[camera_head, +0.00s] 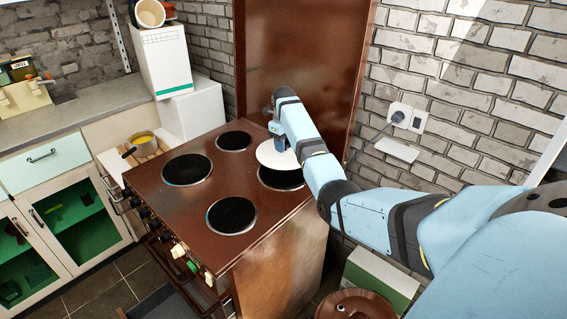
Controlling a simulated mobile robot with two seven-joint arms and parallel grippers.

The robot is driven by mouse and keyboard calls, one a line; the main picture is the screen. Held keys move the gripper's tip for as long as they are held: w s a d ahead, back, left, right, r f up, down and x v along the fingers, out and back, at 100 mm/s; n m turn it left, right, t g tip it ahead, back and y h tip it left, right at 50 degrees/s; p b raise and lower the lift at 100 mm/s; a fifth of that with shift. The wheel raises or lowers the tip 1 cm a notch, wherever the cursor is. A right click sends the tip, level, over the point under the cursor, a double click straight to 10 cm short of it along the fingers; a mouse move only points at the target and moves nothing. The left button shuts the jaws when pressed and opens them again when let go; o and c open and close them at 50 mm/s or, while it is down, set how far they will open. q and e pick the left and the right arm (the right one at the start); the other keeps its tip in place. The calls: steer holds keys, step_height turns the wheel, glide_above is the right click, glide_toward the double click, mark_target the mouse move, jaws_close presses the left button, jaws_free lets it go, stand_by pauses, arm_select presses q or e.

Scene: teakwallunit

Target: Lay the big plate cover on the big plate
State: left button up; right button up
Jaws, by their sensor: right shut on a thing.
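The brown stove top (190,205) carries several dark round hotplates. One hotplate (282,181) at the back right is partly hidden by a white round disc, which looks like the big plate cover (268,158). Another large hotplate (187,170) lies at the left. My right gripper (280,143) is shut on the cover, with the arm reaching in from the right. The cover overlaps the far left part of the back right hotplate in the picture; I cannot tell whether it touches it. My left gripper is not in view.
A box (378,278) is on the floor at the right.

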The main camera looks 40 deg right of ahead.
step_height(320, 180, down, 4)
steer(key=shift+r, duration=0.1)
step_height(320, 180, down, 4)
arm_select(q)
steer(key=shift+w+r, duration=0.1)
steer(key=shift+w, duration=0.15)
arm_select(e)
steer(key=o, duration=1)
step_height(320, 180, up, 12)
steer(key=shift+r, duration=0.1)
